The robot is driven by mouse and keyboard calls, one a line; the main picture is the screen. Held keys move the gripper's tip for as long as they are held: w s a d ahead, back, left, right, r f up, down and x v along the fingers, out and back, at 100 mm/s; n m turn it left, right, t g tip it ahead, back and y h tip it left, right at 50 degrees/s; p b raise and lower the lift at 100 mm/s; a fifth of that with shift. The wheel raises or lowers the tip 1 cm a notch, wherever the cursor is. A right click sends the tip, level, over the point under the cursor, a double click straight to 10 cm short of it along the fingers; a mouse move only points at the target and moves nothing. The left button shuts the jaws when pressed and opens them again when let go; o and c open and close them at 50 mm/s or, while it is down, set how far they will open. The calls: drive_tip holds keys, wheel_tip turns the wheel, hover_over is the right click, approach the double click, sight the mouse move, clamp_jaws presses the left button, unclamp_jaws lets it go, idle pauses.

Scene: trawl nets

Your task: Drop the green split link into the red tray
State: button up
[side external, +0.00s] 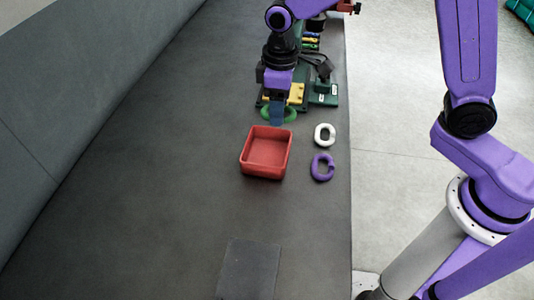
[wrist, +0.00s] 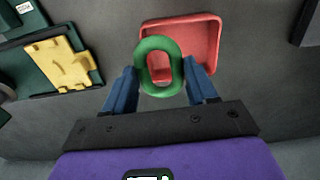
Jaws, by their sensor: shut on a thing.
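The green split link (wrist: 174,45) is held between the two blue fingers of my gripper (wrist: 162,82). In the side external view the green link (side external: 292,115) shows at the fingers of my gripper (side external: 276,120), just behind the far edge of the red tray. The red tray (side external: 262,171) is a square open box standing on the dark surface. In the wrist view the red tray (wrist: 209,30) lies beyond and partly behind the link. What shows of the tray's inside looks empty. The link's height above the surface is hard to tell.
A white link (side external: 318,134) and a purple link (side external: 315,170) lie right of the tray. A green and yellow device (side external: 297,94) stands behind my gripper. A dark flat plate (side external: 248,270) lies in front. The surface left of the tray is clear.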

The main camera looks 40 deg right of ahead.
drive_tip(key=shift+s+a+f, duration=0.15)
drive_tip(key=shift+a, duration=0.25)
drive_tip(key=shift+s+a+f, duration=0.15)
drive_tip(key=shift+a, duration=0.25)
hover_over(273, 153)
drive_tip(key=shift+f, duration=2.9)
drive_tip(key=o, duration=1.3)
wheel_tip(273, 153, up, 18)
drive_tip(key=shift+f, duration=0.25)
drive_tip(key=s+d+f+n, duration=0.1)
drive_tip(key=s+d+f, duration=0.1)
drive_tip(key=s+d, duration=0.3)
drive_tip(key=s+d+f+n, duration=0.1)
drive_tip(key=s+d+f, duration=0.1)
drive_tip(key=s+d, duration=0.4)
drive_tip(key=s+d+f+n, duration=0.1)
drive_tip(key=s+d, duration=0.4)
drive_tip(key=s, duration=0.9)
drive_tip(key=shift+d+f+n, duration=0.15)
drive_tip(key=shift+f+n, duration=0.15)
drive_tip(key=shift+f, duration=0.55)
